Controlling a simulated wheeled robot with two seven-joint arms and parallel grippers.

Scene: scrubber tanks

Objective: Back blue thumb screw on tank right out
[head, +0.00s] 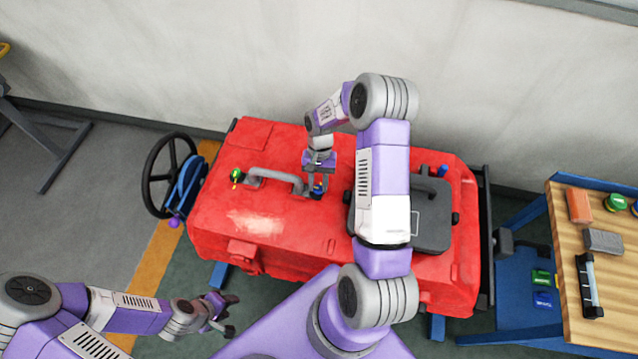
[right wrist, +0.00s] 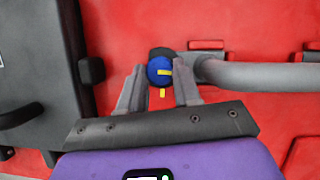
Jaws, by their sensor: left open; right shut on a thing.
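The red tank (head: 255,222) lies in the middle of the head view. A blue thumb screw (head: 318,188) sits at the right end of its grey pipe handle (head: 275,175). In the right wrist view the blue thumb screw (right wrist: 156,68) shows a yellow mark and a small yellow tab. My right gripper (head: 316,190) points down at it; in the right wrist view its fingers (right wrist: 159,84) are on either side of the screw, shut on it. The screw's shank is hidden. My left gripper (head: 222,315) is open and empty, low in front of the tank.
A green knob (head: 236,174) stands at the handle's left end. A dark grey lid (head: 431,220) and another blue knob (head: 442,171) are at the tank's right. A handwheel (head: 168,175) stands left. A wooden-topped bench (head: 565,235) with several items is at right.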

